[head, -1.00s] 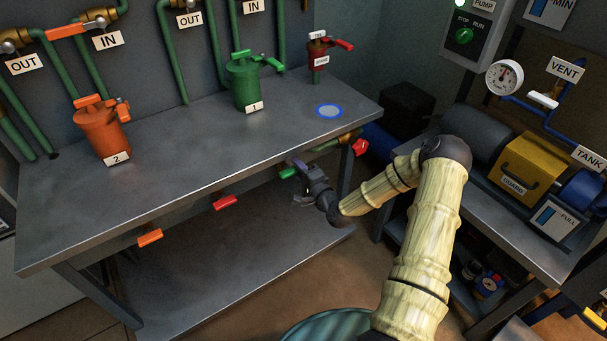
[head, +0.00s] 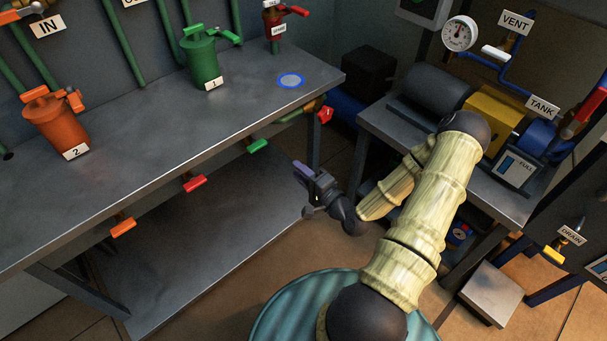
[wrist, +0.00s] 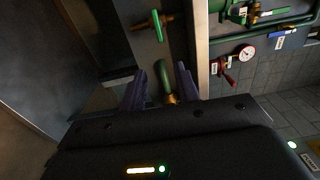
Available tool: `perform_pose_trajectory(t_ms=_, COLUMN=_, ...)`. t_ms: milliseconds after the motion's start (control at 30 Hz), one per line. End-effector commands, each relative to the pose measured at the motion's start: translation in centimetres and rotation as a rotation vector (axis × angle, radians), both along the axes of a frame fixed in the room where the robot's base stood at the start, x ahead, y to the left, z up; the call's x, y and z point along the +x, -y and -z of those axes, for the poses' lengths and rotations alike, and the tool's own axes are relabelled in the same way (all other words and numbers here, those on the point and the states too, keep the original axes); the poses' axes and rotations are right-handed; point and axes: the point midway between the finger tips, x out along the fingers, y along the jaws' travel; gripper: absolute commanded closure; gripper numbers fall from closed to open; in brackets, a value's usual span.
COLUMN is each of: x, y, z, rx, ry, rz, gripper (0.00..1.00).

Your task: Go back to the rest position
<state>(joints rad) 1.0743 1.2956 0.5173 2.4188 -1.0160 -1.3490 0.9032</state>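My gripper (head: 303,172) is in front of the near edge of the workbench (head: 170,160), at about the height of the handles under it. In the wrist view my gripper (wrist: 160,88) shows two purple fingers spread apart, with nothing held between them. A green handle (head: 257,146) under the bench edge is up and left of the gripper, apart from it. The green handle also shows in the wrist view (wrist: 156,25), beyond the fingers. My pale, bamboo-like arm is folded back toward my body.
An orange handle (head: 123,227) and a red handle (head: 194,183) stick out under the bench edge. An orange canister (head: 58,128) and a green canister (head: 203,62) stand on the bench. A pump table (head: 385,125) stands at right. Floor is open between.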

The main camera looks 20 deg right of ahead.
Motion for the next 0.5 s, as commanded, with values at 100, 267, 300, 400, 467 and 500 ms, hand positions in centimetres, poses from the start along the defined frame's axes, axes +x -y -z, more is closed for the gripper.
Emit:
perform_pose_trajectory(t_ms=100, x=-0.85, y=0.26, z=-0.02, rx=0.001, ry=0.0, rz=0.0, gripper=0.68)
perform_pose_trajectory(t_ms=267, x=-0.98, y=0.28, z=-0.01, rx=0.001, ry=0.001, rz=0.0, gripper=0.68)
perform_pose_trajectory(t_ms=300, x=-0.98, y=0.28, z=-0.01, rx=0.001, ry=0.001, rz=0.0, gripper=0.68)
perform_pose_trajectory(t_ms=400, x=-0.96, y=0.28, z=0.0, rx=0.001, ry=0.0, rz=0.0, gripper=0.68)
perform_pose_trajectory(t_ms=467, x=-0.95, y=0.28, z=0.0, rx=0.001, ry=0.0, rz=0.0, gripper=0.68)
perform_pose_trajectory(t_ms=500, x=-0.95, y=0.28, z=0.0, rx=0.001, ry=0.0, rz=0.0, gripper=0.68)
